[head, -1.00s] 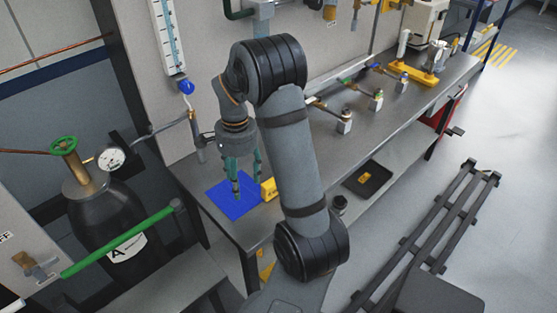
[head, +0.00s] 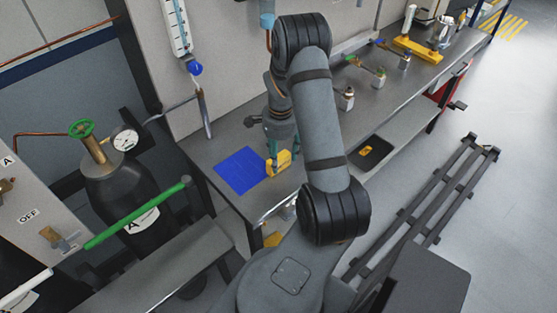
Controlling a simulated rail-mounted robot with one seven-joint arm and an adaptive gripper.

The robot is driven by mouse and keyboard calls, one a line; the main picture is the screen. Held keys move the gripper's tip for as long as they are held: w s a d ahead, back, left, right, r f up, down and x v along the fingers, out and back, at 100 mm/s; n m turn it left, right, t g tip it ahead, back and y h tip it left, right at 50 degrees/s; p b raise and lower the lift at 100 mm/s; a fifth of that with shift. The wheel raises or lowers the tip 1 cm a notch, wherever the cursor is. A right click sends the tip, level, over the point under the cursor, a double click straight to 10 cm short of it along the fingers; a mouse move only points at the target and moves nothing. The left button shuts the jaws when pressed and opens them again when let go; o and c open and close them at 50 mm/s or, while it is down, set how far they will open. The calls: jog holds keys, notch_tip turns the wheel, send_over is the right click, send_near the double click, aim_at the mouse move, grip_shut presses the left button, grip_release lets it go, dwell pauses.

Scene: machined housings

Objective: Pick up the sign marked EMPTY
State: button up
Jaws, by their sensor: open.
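A small yellow sign-like block (head: 279,165) stands on the grey bench beside the right edge of the blue mat; no lettering on it is legible. My gripper (head: 281,149) points down with its green fingers open, right at the yellow block. It overlaps the block's upper part in the picture; I cannot tell whether the fingers touch it or stand around it. A second small yellow piece (head: 366,150) lies in the black tray (head: 376,159) to the right, also too small to read.
The blue mat (head: 236,176) is bare. Small valve blocks (head: 346,98) with coloured handles line the bench (head: 226,143) behind and to the right. A dark gas cylinder (head: 124,200) with a gauge and a green bar (head: 137,214) stand at left.

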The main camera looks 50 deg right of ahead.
jog(key=shift+f, duration=1.05)
jog(key=c, duration=0.3)
jog(key=c, duration=1)
